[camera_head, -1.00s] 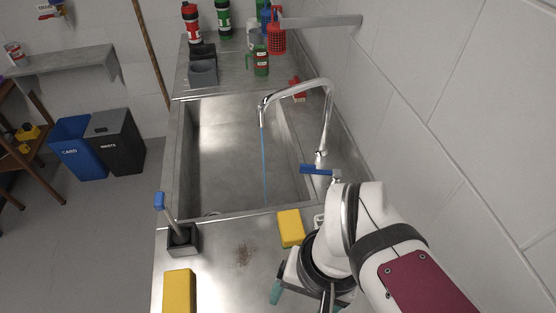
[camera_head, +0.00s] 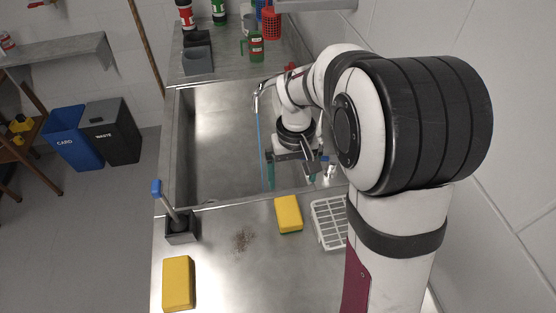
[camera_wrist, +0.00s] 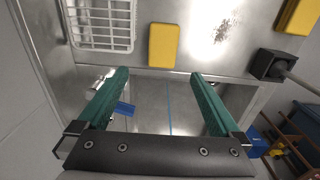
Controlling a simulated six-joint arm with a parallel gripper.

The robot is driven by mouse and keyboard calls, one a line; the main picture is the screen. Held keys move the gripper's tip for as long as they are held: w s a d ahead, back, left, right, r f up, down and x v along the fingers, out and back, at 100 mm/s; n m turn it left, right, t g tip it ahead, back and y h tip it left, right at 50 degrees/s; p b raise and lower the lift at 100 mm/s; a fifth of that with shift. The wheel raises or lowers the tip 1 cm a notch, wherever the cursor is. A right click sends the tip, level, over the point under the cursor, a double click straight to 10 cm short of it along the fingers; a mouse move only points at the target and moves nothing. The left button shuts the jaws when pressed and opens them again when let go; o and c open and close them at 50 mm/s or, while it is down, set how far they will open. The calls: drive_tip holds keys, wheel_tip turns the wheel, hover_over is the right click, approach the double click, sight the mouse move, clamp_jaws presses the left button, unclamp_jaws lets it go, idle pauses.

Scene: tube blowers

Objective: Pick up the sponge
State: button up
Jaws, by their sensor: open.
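A yellow sponge (camera_head: 288,213) with a green underside lies flat on the steel counter by the sink's front edge. It also shows in the wrist view (camera_wrist: 164,46), just beyond the gap between my fingertips. A second yellow block (camera_head: 178,283), which also looks like a sponge, lies at the front left of the counter. It shows at the top right corner of the wrist view (camera_wrist: 298,15). My gripper (camera_head: 291,178) is open and empty over the sink, behind the first sponge, its teal fingers pointing down. In the wrist view my fingers (camera_wrist: 160,75) are wide apart and touch no sponge.
A white rack (camera_head: 329,222) stands right of the near sponge. A dark holder (camera_head: 181,230) with a blue-tipped brush stands at left. Brown crumbs (camera_head: 243,240) lie between. Water (camera_head: 259,140) runs from the tap into the sink (camera_head: 215,125). Bottles stand behind the sink.

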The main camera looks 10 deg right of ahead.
sight(288, 210)
drive_tip(key=f, duration=1.5)
drive_tip(key=shift+s+a+f, duration=0.15)
drive_tip(key=shift+s+a, duration=0.05)
drive_tip(key=shift+a, duration=0.1)
drive_tip(key=c, duration=1.2)
drive_tip(key=shift+c, duration=0.3)
